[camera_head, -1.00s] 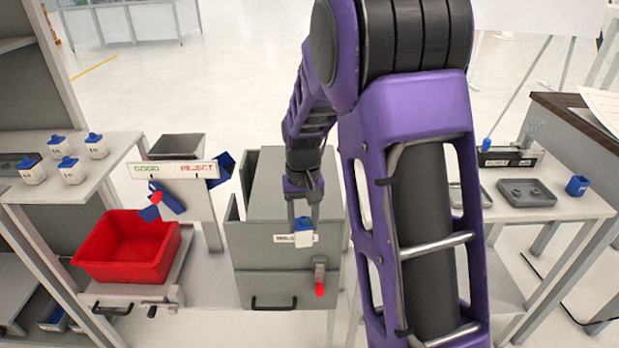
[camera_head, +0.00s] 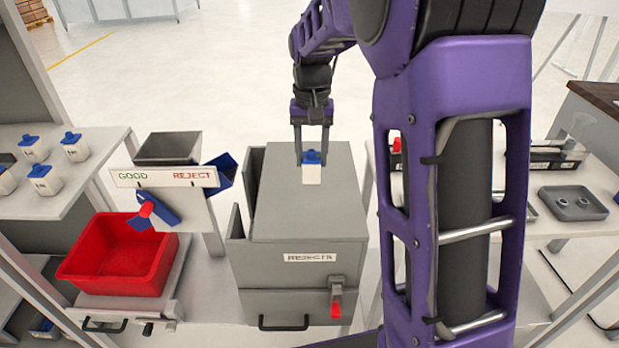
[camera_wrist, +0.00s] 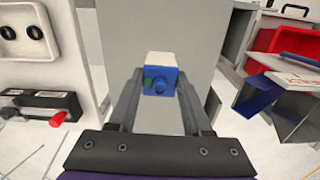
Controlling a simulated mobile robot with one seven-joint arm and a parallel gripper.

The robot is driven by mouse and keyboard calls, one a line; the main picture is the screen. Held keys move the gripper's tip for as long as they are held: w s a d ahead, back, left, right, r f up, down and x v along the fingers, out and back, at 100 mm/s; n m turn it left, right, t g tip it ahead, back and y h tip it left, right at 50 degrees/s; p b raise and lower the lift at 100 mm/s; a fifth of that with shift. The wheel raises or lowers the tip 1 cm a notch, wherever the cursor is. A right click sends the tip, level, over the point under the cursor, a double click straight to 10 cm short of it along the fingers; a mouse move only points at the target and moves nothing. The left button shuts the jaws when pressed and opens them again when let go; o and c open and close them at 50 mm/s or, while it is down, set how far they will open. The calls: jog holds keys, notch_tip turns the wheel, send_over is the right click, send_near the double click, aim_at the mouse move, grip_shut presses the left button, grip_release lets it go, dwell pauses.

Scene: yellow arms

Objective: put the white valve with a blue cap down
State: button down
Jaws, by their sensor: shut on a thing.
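The white valve with a blue cap (camera_head: 312,174) is held between the fingertips of my gripper (camera_head: 312,158). My gripper is shut on it, with the fingers pointing down. In the head view the valve appears over the flat grey top of the box labelled REJECTS (camera_head: 310,215); I cannot tell whether it touches that surface. In the wrist view the valve (camera_wrist: 160,66) shows between the two fingers, blue cap toward the camera, with the grey surface behind it.
A red bin (camera_head: 118,255) and a GOOD/REJECT sign (camera_head: 165,178) stand to the left. Several similar valves sit on the left shelf (camera_head: 88,190). A grey tray (camera_head: 573,204) lies on the right table. The grey box top around the valve is clear.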

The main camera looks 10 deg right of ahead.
aim_at(311, 183)
notch_tip(311, 183, down, 8)
jog(key=shift+r+b, duration=0.1)
jog(key=shift+b, duration=0.4)
jog(key=shift+c, duration=1.7)
grip_release()
